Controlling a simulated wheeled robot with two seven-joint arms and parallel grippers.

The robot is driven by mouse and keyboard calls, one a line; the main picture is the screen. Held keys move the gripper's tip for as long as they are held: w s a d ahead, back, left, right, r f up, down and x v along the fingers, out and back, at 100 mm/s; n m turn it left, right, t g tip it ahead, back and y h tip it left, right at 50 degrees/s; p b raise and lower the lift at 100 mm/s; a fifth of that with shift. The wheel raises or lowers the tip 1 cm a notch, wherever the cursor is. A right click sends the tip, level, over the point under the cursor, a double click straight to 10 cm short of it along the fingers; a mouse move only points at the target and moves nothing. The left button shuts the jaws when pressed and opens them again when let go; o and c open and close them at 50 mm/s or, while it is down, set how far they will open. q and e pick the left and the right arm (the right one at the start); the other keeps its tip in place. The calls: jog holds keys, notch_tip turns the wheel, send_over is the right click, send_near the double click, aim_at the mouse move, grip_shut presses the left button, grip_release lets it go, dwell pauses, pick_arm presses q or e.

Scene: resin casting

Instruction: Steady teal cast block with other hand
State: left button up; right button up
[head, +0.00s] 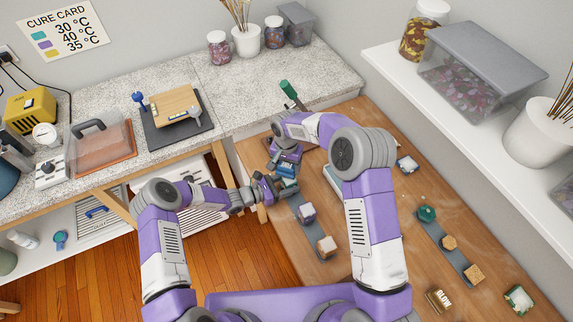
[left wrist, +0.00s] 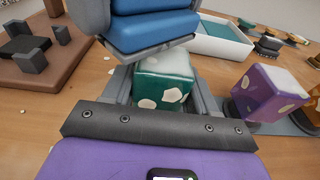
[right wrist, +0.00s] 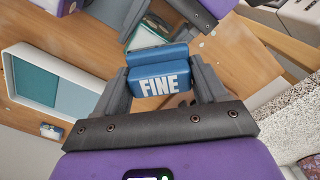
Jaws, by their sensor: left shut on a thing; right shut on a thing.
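The teal cast block (left wrist: 163,85), with cream patches and a pale top, stands between the fingers of my left gripper (left wrist: 163,72) in the left wrist view. My left gripper is shut on it. My right gripper (right wrist: 158,70) is shut on a blue sanding block (right wrist: 160,84) marked FINE. The blue block also shows in the left wrist view (left wrist: 150,32), just above and beyond the teal block; I cannot tell if they touch. In the head view the grippers meet at the bench's left side, and the teal block is mostly hidden there.
A purple cast block (left wrist: 268,92) stands close right of my left gripper, on a grey strip. A white tray with teal inserts (right wrist: 45,80) lies near. A brown fixture with dark posts (left wrist: 30,50) is at left. More small blocks (head: 326,246) line the wooden bench.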

aim_at(293, 184)
jog(key=shift+f, duration=0.9)
jog(key=shift+s+d+r, duration=0.1)
jog(key=shift+s+d, duration=0.15)
jog(key=shift+s, duration=0.35)
jog(key=shift+s+d, duration=0.25)
jog(key=shift+s, duration=0.3)
jog(key=shift+s+d+r, duration=0.1)
jog(key=shift+s+d, duration=0.15)
jog(key=shift+s, duration=0.35)
jog(key=shift+f, duration=0.1)
jog(key=shift+f, duration=0.15)
jog(key=shift+w+a, duration=0.25)
jog(key=shift+w, duration=0.35)
jog(key=shift+w+a, duration=0.3)
jog(key=shift+w, duration=0.3)
jog(key=shift+w+a, duration=0.25)
jog(key=shift+w, duration=0.35)
jog(key=shift+s, duration=0.1)
jog(key=shift+s+d+f, duration=0.1)
jog(key=shift+s+d, duration=0.2)
jog(key=shift+s, duration=0.3)
jog(key=shift+s+d+r, duration=0.1)
jog(key=shift+s+d, duration=0.2)
jog(key=shift+s, duration=0.35)
jog(key=shift+s+d+f, duration=0.1)
jog(key=shift+s+d, duration=0.2)
jog(key=shift+s, duration=0.3)
jog(key=shift+s, duration=0.1)
